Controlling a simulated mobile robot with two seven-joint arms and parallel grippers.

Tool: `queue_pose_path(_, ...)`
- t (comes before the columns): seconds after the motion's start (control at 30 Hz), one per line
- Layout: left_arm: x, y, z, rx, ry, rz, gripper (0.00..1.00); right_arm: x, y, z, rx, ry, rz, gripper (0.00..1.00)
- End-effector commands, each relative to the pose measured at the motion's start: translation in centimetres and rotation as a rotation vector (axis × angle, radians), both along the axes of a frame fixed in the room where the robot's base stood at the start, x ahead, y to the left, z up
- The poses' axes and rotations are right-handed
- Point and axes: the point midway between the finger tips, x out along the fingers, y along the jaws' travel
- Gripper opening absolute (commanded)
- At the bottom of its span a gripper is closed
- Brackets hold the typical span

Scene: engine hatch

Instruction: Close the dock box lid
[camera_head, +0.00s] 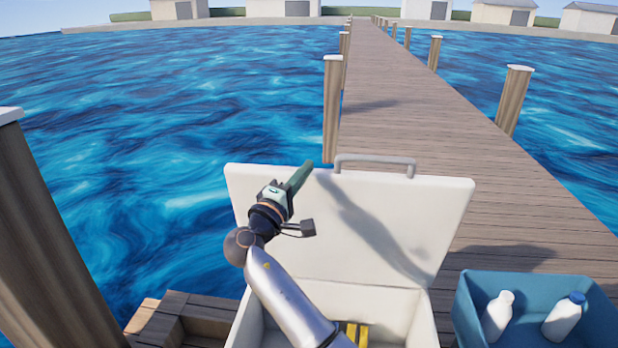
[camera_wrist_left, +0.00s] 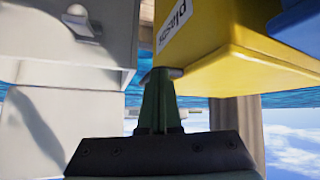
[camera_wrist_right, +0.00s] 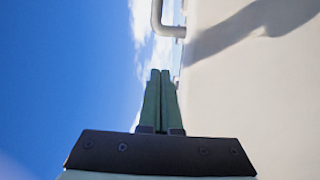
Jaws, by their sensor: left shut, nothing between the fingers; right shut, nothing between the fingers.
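The white dock box (camera_head: 425,325) stands at the bottom of the head view. Its lid (camera_head: 400,215) is open and stands up, inner face toward me, with a grey handle (camera_head: 375,162) on its top edge. My right gripper (camera_head: 301,176) is shut and empty, its green fingertips by the lid's upper left edge; I cannot tell whether they touch. In the right wrist view the shut fingers (camera_wrist_right: 160,75) point up beside the lid (camera_wrist_right: 255,85) and its handle (camera_wrist_right: 165,20). My left gripper (camera_wrist_left: 160,75) shows only in the left wrist view, shut, close to a yellow bin (camera_wrist_left: 245,65).
A blue bin (camera_head: 465,310) with two white bottles (camera_head: 498,315) (camera_head: 563,315) stands right of the box. Something yellow (camera_head: 357,335) lies inside the box. The wooden dock (camera_head: 435,130) runs back behind the lid, with posts (camera_head: 513,100) along it and water on both sides.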

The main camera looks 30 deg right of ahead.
Motion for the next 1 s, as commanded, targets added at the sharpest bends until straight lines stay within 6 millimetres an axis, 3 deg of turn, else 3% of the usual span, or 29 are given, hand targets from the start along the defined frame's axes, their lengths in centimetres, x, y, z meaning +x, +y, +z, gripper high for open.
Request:
queue_pose_path(0.37, 0.2, 0.4, 0.0, 0.005, -0.006, 0.006, 0.0, 3.7, -6.9, 1.5, 0.0, 0.0, 0.0, 0.0)
queue_pose_path(0.63, 0.3, 0.4, 0.5, 0.005, -0.009, 0.008, 0.0, 0.6, -6.2, 0.8, 0.002, 0.0, 0.002, 0.0)
queue_pose_path(1.0, 0.3, 0.3, 0.4, 0.003, -0.009, 0.006, 0.0, -0.2, -6.0, 0.7, 0.003, 0.0, 0.002, 0.0)
